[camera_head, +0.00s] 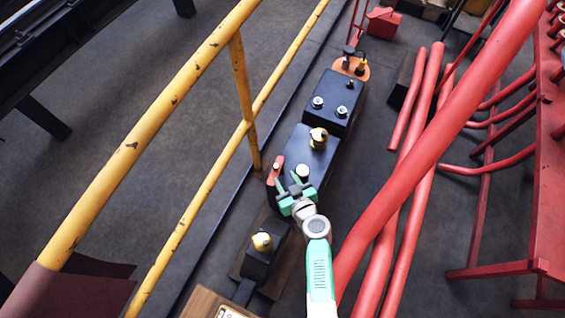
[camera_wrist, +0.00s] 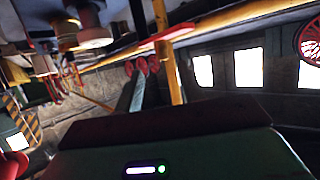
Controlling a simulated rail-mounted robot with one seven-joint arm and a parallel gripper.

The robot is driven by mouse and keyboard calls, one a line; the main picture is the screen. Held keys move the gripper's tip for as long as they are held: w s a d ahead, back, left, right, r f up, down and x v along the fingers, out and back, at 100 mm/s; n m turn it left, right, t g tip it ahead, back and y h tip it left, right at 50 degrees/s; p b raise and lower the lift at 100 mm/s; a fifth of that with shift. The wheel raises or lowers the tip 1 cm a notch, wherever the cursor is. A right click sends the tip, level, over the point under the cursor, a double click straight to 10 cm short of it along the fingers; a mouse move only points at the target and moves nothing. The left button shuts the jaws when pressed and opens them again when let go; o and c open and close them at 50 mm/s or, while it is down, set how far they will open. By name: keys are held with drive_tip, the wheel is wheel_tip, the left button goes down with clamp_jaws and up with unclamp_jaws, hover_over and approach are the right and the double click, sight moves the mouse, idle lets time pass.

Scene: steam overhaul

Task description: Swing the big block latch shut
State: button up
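The big block (camera_head: 312,146) is a dark block in the row at the middle of the head view, with a yellow-topped knob and a cream knob on it. A small red lever (camera_head: 275,169), which looks like its latch, stands at the block's left near corner, angled outward. My gripper (camera_head: 289,182) is at the block's near end, just below and right of the lever. Its green fingers look spread, with nothing seen between them. I cannot tell whether a finger touches the lever. In the wrist view a flat red bar (camera_wrist: 176,31) shows at the top, perhaps the same lever; the fingertips are hidden.
A yellow railing (camera_head: 190,205) runs along the left side of the row. Thick red pipes (camera_head: 410,190) run close on the right. A smaller dark block with a yellow knob (camera_head: 262,242) stands nearer, beside my arm. Another dark block (camera_head: 334,103) stands beyond.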

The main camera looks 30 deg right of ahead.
sight(277, 168)
drive_tip(key=b+x, duration=0.3)
drive_tip(key=x, duration=0.4)
drive_tip(key=shift+w+a+b, duration=0.15)
drive_tip(key=shift+w+b, duration=0.15)
drive_tip(key=shift+w, duration=0.1)
clamp_jaws()
